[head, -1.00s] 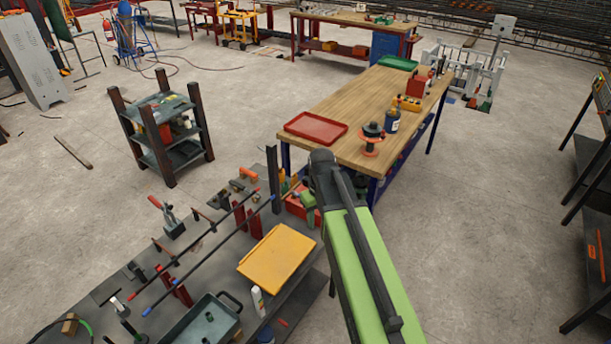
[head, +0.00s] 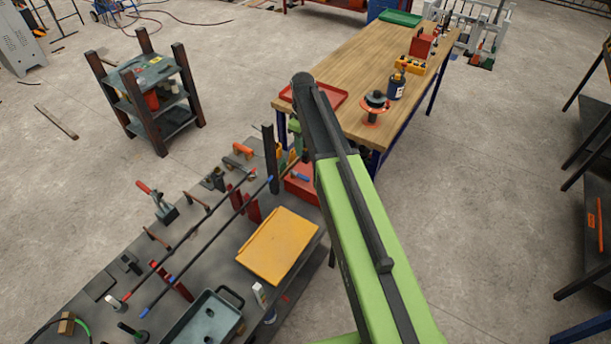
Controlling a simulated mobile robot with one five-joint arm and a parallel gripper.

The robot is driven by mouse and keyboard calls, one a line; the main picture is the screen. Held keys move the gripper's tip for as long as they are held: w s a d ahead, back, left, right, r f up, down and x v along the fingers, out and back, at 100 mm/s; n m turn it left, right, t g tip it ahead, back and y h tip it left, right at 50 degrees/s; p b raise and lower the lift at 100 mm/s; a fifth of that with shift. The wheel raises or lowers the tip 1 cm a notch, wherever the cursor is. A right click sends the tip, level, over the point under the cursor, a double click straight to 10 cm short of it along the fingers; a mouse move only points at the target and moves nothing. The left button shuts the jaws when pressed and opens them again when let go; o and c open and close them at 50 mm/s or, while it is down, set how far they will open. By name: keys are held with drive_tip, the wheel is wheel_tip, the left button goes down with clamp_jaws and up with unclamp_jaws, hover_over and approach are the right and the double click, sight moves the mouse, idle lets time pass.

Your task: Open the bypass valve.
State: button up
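I cannot make out for sure which thing is the bypass valve. On the dark workbench (head: 98,287) at the lower left, a grey block with a raised red lever (head: 160,203) stands upright. Further back on the same bench lies a small fitting with an orange-red handle (head: 243,151). Either could be a valve; they are too small to tell. My green arm rises from the bottom right, and its dark joint lies past the bench's right end. My gripper does not show; it is hidden behind the arm or out of frame.
Two long rods (head: 205,238) rest on red stands across the bench. A yellow board (head: 277,246) and a grey tray (head: 207,322) lie at its right. A wooden-topped table (head: 372,55) stands behind, a dark shelf cart (head: 150,95) at back left.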

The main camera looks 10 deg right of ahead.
sight(304, 177)
wheel_tip(304, 177, down, 15)
drive_tip(key=b, duration=1.3)
drive_tip(key=shift+s+d+b, duration=0.1)
drive_tip(key=shift+b, duration=0.3)
clamp_jaws()
